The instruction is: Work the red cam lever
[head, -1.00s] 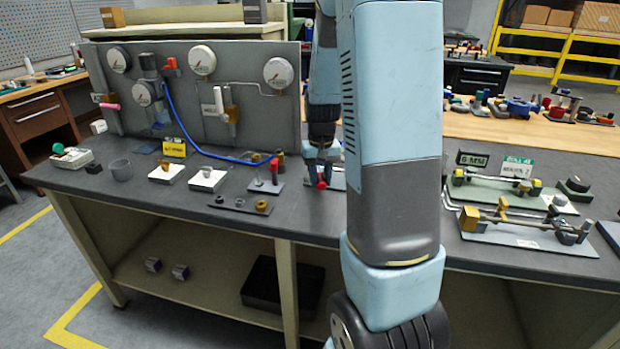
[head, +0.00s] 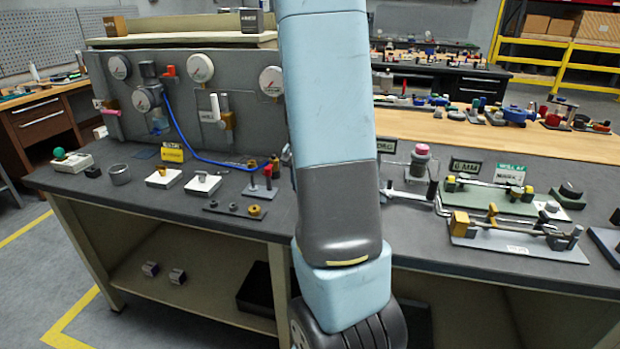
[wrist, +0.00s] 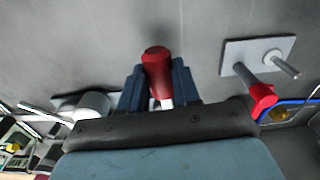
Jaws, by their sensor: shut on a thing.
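In the wrist view, the red cam lever (wrist: 157,62) has a thick red grip on a pale shaft. It stands between the two dark blue fingers of my gripper (wrist: 158,88), which are shut on it. The lever's base is hidden by my gripper body. In the head view, my own arm hides the gripper and the held lever.
A plate (head: 256,192) with another red-tipped post (head: 267,170) stands close by; its red cap (wrist: 263,97) shows in the wrist view. A blue hose (head: 205,148) runs beside it. A pink-capped fitting (head: 420,160) and clamp plates (head: 510,240) lie to the right.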

